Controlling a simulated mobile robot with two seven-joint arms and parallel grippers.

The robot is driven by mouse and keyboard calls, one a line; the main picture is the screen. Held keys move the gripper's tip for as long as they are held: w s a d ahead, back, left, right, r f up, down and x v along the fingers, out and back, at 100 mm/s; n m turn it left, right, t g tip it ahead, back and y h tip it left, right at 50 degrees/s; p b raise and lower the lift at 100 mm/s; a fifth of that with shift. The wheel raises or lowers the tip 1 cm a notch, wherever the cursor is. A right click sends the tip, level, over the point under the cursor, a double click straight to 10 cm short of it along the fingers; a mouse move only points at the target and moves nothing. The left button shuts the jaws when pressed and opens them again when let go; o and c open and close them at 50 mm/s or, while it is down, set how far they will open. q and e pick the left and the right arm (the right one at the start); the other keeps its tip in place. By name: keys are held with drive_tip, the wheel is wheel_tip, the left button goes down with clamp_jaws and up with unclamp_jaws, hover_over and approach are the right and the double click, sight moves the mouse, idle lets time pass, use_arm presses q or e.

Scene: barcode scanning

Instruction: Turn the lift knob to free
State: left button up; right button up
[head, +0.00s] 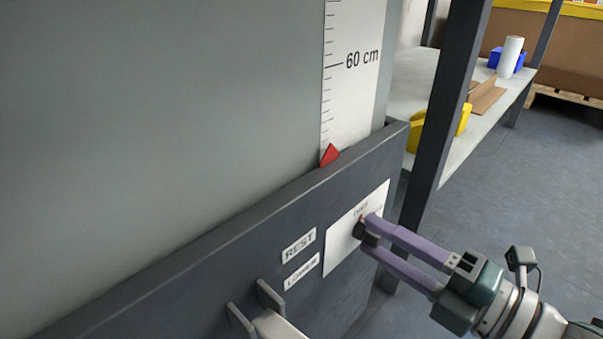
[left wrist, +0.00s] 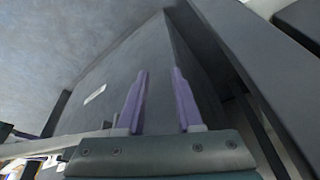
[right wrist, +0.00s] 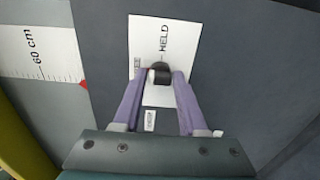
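A small black lift knob (right wrist: 161,73) sits on a white plate (right wrist: 152,40) on the dark grey panel; the word HELD reads on the plate in the right wrist view. In the head view the knob (head: 360,229) is partly covered by my fingers. My right gripper (head: 368,232) has its purple fingertips on either side of the knob, apart from each other; firm contact on both sides cannot be made out. It also shows in the right wrist view (right wrist: 162,75). My left gripper (left wrist: 160,72) is open and empty, facing grey panels.
Labels REST (head: 299,245) and another below it are on the dark panel (head: 230,235), above a pale handle-like part. A ruler (head: 352,60) with a red pointer (head: 330,155) stands behind. A dark post (head: 450,100) and a shelf (head: 470,145) with yellow bins are at right.

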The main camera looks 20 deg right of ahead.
drive_tip(key=o, duration=0.3)
drive_tip(key=shift+s+d, duration=0.1)
drive_tip(key=shift+s, duration=0.2)
drive_tip(key=p+v, duration=0.2)
drive_tip(key=v, duration=0.7)
drive_tip(key=shift+s, duration=0.2)
